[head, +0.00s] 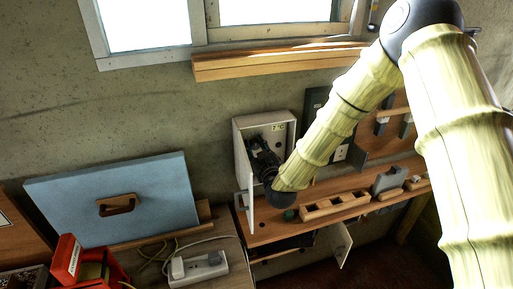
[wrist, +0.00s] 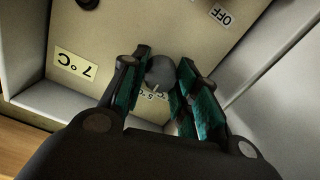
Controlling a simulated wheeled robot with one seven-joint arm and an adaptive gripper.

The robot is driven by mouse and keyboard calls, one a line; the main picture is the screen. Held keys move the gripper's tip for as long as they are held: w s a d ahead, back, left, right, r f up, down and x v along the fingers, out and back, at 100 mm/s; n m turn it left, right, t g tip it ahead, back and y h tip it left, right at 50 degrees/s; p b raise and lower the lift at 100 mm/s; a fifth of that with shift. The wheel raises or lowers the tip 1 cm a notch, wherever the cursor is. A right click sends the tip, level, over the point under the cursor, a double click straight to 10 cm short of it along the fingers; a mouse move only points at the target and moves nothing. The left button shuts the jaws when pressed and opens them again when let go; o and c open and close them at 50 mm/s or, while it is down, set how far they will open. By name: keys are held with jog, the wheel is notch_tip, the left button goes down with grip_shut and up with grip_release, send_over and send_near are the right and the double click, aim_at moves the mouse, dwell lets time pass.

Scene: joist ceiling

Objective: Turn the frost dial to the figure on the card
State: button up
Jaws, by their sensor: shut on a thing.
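The frost dial (wrist: 160,72) is a grey knob on the cream back panel of an open white wall box (head: 239,147). My gripper (wrist: 162,88) has its green-padded fingers on either side of the knob, shut on it. In the head view my gripper (head: 257,148) reaches into the box and hides the dial. The card (wrist: 75,64) reads 7°C; it also shows in the head view (head: 278,127) at the box's upper right. Small scale marks (wrist: 154,94) show between the fingers, one looking like 5°C. The dial's pointer setting cannot be made out.
An OFF label (wrist: 221,15) and a dark round part (wrist: 88,3) are on the panel. The box's door (head: 246,205) hangs open. Below are a wooden shelf (head: 272,232) with a wooden block holder (head: 335,205), and a blue case (head: 75,205) at left.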

jog(key=shift+f, duration=0.1)
jog(key=m+b, duration=0.3)
jog(key=b, duration=0.1)
jog(key=shift+d+f+b, duration=0.1)
jog(key=shift+f+b, duration=0.1)
jog(key=shift+b, duration=0.2)
jog(key=m+b, duration=0.3)
jog(key=shift+r+m+b, duration=0.1)
jog(key=shift+m+b, duration=0.2)
jog(key=shift+m, duration=0.1)
jog(key=shift+r+m+b, duration=0.1)
jog(key=shift+m+b, duration=0.35)
jog(key=shift+m, duration=0.05)
jog(key=shift+r, duration=0.1)
jog(key=o, duration=1)
